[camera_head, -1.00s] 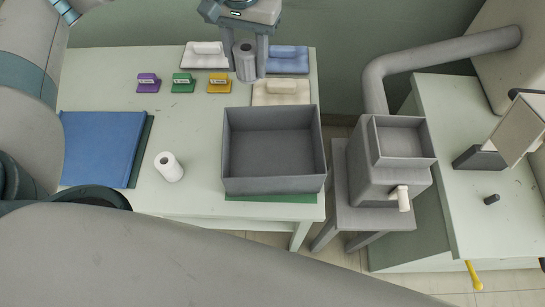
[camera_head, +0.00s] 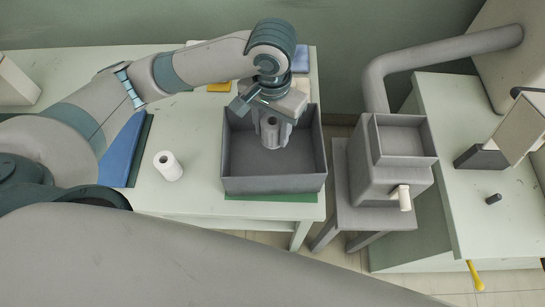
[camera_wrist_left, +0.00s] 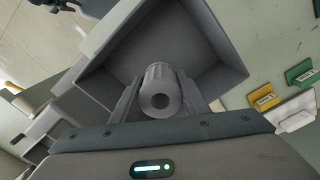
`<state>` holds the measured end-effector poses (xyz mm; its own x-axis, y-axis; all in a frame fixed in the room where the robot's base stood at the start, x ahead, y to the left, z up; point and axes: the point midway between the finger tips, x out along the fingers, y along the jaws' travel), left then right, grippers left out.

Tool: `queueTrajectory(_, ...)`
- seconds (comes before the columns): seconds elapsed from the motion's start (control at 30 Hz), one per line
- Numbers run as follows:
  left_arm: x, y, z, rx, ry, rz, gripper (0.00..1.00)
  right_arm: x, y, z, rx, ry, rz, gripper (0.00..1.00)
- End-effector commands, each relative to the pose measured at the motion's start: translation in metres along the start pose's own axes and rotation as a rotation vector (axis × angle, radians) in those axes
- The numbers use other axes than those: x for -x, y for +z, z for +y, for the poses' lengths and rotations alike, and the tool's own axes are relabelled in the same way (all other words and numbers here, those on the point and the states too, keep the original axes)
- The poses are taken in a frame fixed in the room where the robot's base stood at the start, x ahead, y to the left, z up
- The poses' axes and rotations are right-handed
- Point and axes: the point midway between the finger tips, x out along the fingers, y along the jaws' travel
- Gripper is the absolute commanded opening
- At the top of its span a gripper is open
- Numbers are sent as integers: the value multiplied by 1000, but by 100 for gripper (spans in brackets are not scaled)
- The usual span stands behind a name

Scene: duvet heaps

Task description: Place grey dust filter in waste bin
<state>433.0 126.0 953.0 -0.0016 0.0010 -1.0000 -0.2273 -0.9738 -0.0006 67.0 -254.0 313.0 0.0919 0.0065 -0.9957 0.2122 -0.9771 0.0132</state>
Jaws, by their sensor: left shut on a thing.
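The grey dust filter (camera_head: 270,132) is a ribbed cylinder with a round hole in its end. My left gripper (camera_head: 273,128) is shut on it, one finger on each side. The filter is upright within the outline of a large open grey box (camera_head: 272,185), which looks like the waste bin. I cannot tell whether the filter touches the box floor. The left wrist view shows the filter (camera_wrist_left: 160,85) between the fingers, with the box (camera_wrist_left: 215,40) around it. My right gripper is not in view.
The box stands on a green mat (camera_head: 290,197) at the table's right end. A white roll (camera_head: 168,166) and blue folder (camera_head: 122,150) lie to its left. A grey machine (camera_head: 385,180) with a hopper and pipe stands to its right. Clear table lies around the white roll.

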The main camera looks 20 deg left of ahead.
Motion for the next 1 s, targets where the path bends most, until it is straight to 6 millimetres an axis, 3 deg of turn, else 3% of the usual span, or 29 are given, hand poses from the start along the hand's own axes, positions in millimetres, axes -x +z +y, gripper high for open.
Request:
queueTrajectory(0.37,-3,0,0,1,0,0,18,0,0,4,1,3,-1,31)
queueTrajectory(0.8,-58,0,0,1,1,-1,18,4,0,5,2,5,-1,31)
queueTrajectory(1.0,-63,0,0,0,1,0,18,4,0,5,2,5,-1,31)
